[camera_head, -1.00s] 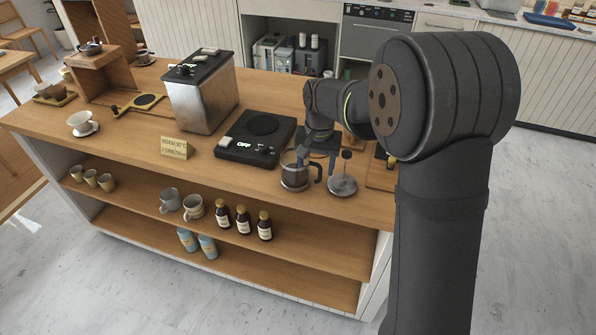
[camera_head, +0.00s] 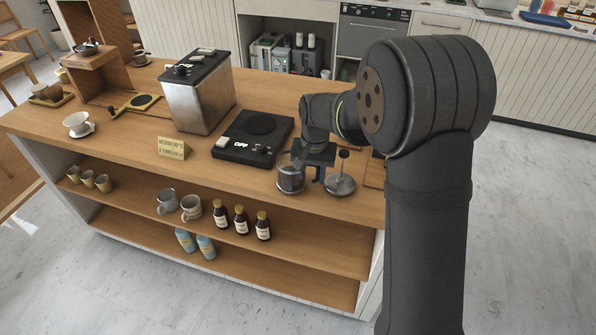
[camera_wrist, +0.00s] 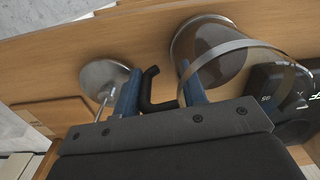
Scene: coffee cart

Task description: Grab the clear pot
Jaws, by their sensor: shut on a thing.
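The clear pot (camera_head: 291,174) is a glass cylinder at the front of the wooden counter. Its rim faces the camera in the wrist view (camera_wrist: 240,44), where its round base looks dark brown. Its black handle (camera_wrist: 149,88) lies between the blue fingers of my gripper (camera_wrist: 158,92). In the head view my gripper (camera_head: 316,170) is at the pot's right side, and the wrist partly hides the fingers. My gripper is shut on the pot by its handle. I cannot tell whether the pot's base touches the counter.
A round metal plunger lid (camera_head: 340,184) stands close to the right, also beside the left finger in the wrist view (camera_wrist: 104,76). A black hot plate (camera_head: 254,138) marked OFF is left of the pot. A small sign (camera_head: 173,148) and a steel box (camera_head: 199,100) stand further left.

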